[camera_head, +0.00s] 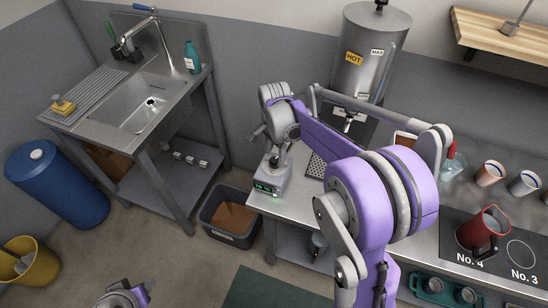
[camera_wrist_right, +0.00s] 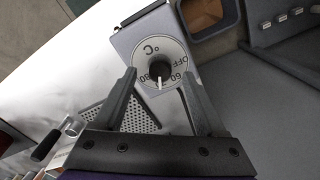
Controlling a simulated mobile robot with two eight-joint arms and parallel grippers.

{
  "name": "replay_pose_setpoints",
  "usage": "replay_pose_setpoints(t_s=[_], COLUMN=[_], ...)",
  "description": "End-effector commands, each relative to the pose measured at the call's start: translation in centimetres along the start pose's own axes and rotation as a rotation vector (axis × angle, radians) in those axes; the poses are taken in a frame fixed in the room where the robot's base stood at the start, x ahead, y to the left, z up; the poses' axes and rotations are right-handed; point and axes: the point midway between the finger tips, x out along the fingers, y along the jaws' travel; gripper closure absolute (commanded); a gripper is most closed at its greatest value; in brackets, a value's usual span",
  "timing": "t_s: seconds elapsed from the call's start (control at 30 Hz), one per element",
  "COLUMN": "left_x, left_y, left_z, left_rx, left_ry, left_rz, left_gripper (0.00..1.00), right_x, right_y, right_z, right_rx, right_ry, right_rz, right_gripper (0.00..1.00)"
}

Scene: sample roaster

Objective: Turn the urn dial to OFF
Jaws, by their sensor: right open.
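The urn dial (camera_wrist_right: 160,68) shows in the right wrist view as a dark round knob on a white ring marked °C, OFF, 60 and 80. Its white pointer faces the bottom of that picture, between 80 and 60, away from OFF. The ring sits on a grey control box (camera_wrist_right: 130,38). My right gripper (camera_wrist_right: 160,78) is open, with one finger on each side of the knob; I cannot tell whether they touch it. In the head view my right gripper (camera_head: 275,158) is over the box at the counter's left end. My left gripper (camera_head: 125,296) is partly visible at the bottom edge.
The steel urn (camera_head: 360,50) stands at the back of the counter. A red jug (camera_head: 480,232) and cups stand at the right. A grey bin (camera_head: 231,215) is on the floor left of the counter. The sink (camera_head: 150,100) is at the back left.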

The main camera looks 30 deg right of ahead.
Motion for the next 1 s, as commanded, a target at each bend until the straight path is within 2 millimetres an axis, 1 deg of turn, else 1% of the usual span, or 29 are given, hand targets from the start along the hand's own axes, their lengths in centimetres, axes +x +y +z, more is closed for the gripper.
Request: replay_pose_setpoints(t_s=[0.03, 0.1, 0.2, 0.5, 0.67, 0.7, 0.77, 0.9, 1.0], left_x=[0.1, 0.1, 0.1, 0.1, 0.1, 0.1, 0.1, 0.1, 0.1], left_y=[0.0, 0.0, 0.0, 0.0, 0.0, 0.0, 0.0, 0.0, 0.0], left_z=[0.1, 0.1, 0.1, 0.1, 0.1, 0.1, 0.1, 0.1, 0.1], left_rx=[0.000, 0.000, 0.000, 0.000, 0.000, 0.000, 0.000, 0.000, 0.000], left_ry=[0.000, -0.001, -0.001, -0.001, -0.001, -0.001, -0.001, -0.001, -0.001], left_rz=[0.000, 0.000, 0.000, 0.000, 0.000, 0.000, 0.000, 0.000, 0.000], left_gripper=[0.50, 0.50, 0.50, 0.50, 0.50, 0.50, 0.50, 0.50, 0.50], right_x=[0.7, 1.4, 1.9, 2.1, 2.1, 2.1, 2.1, 2.1, 2.1], right_y=[0.0, 0.0, 0.0, 0.0, 0.0, 0.0, 0.0, 0.0, 0.0], right_z=[0.0, 0.0, 0.0, 0.0, 0.0, 0.0, 0.0, 0.0, 0.0], right_rx=[0.000, 0.000, 0.000, -0.001, -0.001, -0.001, -0.001, -0.001, -0.001], right_ry=[0.000, 0.000, 0.000, 0.000, 0.000, 0.000, 0.000, 0.000, 0.000], right_rz=[0.000, 0.000, 0.000, 0.000, 0.000, 0.000, 0.000, 0.000, 0.000], right_gripper=[0.27, 0.27, 0.27, 0.27, 0.55, 0.63, 0.73, 0.99, 1.00])
